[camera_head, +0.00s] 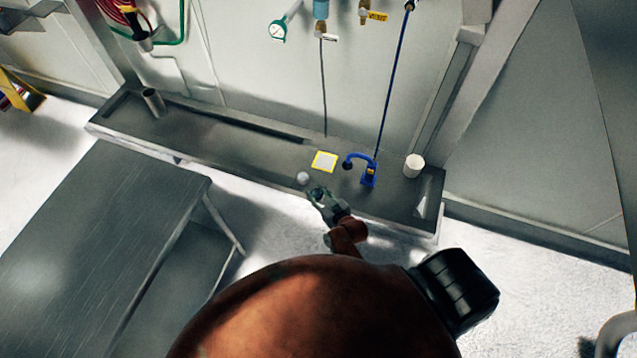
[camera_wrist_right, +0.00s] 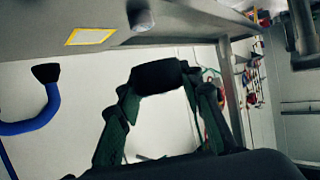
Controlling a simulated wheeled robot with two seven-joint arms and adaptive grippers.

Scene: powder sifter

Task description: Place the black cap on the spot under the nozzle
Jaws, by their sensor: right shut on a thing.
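My right gripper (camera_head: 318,194) is at the front edge of the bench; in the right wrist view its green-and-black fingers (camera_wrist_right: 160,80) are shut on the black cap (camera_wrist_right: 158,75). The cap is held across the fingertips and is hard to make out in the head view. The blue nozzle (camera_head: 368,175), with a black tip, stands on the bench right of and beyond the gripper; its blue curved tube (camera_wrist_right: 38,118) shows at left in the right wrist view. A yellow-bordered pale square (camera_head: 324,161) lies on the bench left of the nozzle, also in the wrist view (camera_wrist_right: 90,37). My left gripper is not in view.
A small pale round object (camera_head: 303,177) sits left of the gripper. A white cup (camera_head: 413,165) stands right of the nozzle, and a metal cup (camera_head: 153,102) at the bench's far left. A grey table (camera_head: 100,240) stands at left. Hoses hang on the wall behind.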

